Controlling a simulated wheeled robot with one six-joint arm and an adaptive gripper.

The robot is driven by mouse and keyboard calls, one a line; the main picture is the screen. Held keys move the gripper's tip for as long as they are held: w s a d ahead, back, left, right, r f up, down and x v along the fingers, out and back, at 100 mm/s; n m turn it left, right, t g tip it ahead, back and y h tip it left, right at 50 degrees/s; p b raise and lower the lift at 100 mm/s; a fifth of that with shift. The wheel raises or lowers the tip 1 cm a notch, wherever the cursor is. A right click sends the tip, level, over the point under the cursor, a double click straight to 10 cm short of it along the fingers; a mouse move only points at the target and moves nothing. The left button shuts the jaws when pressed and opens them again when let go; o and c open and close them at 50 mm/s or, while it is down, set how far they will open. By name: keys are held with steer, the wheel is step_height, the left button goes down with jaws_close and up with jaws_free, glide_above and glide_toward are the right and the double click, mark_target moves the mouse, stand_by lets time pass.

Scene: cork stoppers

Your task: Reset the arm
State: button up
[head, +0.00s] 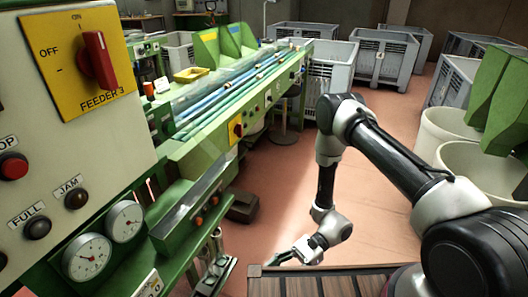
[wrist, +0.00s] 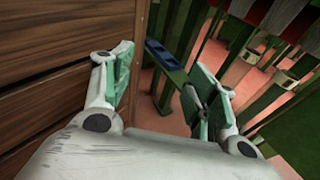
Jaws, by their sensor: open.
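My arm reaches out from the right in the head view and bends down at its elbow. My gripper (head: 290,256) hangs low, just beyond the far edge of a slatted wooden surface (head: 338,288). In the wrist view my gripper (wrist: 160,90) has its two green-padded fingers spread wide apart. Nothing is between the fingers. Brown wooden boards (wrist: 55,60) lie close beside the left finger.
A control panel with a red feeder knob (head: 97,60) fills the left. A green machine bench (head: 215,145) with blue rails runs away from it. Grey crates (head: 384,57) stand at the back, and pale bins (head: 445,127) at right. Reddish floor (head: 285,175) is open between.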

steer(key=w+d+r+n+t+h, duration=0.2)
steer(key=d+r+n+h, duration=0.35)
steer(key=d+r, duration=0.7)
steer(key=w+d+r+n+t+h, duration=0.1)
steer(key=w+d+r+n+h, duration=0.35)
steer(key=d+r, duration=0.85)
steer(key=s+d+r+t+h, duration=0.1)
steer(key=s+d+r+t, duration=0.1)
steer(key=r, duration=0.5)
steer(key=s+d+r+n+t+h, duration=0.1)
steer(key=s+d+r+t, duration=0.1)
steer(key=r+t, duration=0.3)
steer(key=s+d+r+n+t+h, duration=0.1)
steer(key=s+d+r+t, duration=0.1)
steer(key=r, duration=0.8)
steer(key=shift+s+r+t, duration=0.2)
steer(key=shift+s+t, duration=0.5)
steer(key=shift+s, duration=0.1)
steer(key=shift+c, duration=0.2)
